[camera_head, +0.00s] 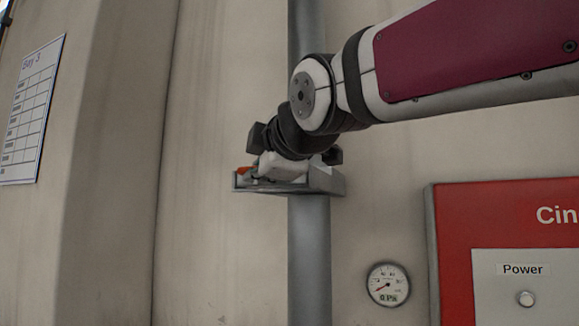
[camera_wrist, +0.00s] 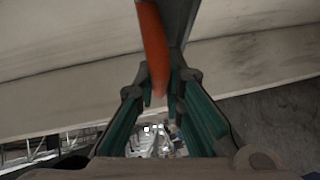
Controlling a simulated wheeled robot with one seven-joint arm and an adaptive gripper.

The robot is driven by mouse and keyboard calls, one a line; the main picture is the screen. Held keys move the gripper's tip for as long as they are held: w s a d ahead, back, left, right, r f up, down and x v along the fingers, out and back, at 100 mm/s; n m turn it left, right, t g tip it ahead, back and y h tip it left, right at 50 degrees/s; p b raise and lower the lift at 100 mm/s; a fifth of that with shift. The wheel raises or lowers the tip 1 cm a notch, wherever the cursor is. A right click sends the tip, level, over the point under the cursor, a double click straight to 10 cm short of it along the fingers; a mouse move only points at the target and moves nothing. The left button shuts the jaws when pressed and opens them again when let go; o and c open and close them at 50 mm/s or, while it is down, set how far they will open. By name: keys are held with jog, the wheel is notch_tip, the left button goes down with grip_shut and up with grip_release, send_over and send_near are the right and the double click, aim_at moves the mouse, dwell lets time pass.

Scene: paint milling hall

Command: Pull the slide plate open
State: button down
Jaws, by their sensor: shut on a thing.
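The slide plate's grey housing (camera_head: 322,180) sits across a vertical grey pipe (camera_head: 309,250) in the head view. An orange handle (camera_head: 243,171) shows at the housing's left end. My gripper (camera_head: 259,172) is at that end, low over the housing, and my wrist hides much of it. In the wrist view, the orange handle (camera_wrist: 153,45) runs down between the two green-lined fingers of my gripper (camera_wrist: 160,88). The gripper is shut on the handle. How far the plate stands out of the housing cannot be told.
A red panel (camera_head: 450,250) with a Power button (camera_head: 526,298) is at the lower right. A round gauge (camera_head: 388,284) is on the wall beside the pipe. A paper chart (camera_head: 30,112) hangs at the left. The wall left of the housing is clear.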

jog(key=shift+s+a+f, duration=0.15)
jog(key=c, duration=1.7)
grip_release()
jog(key=shift+s, duration=0.15)
jog(key=shift+o, duration=0.2)
jog(key=v, duration=1.2)
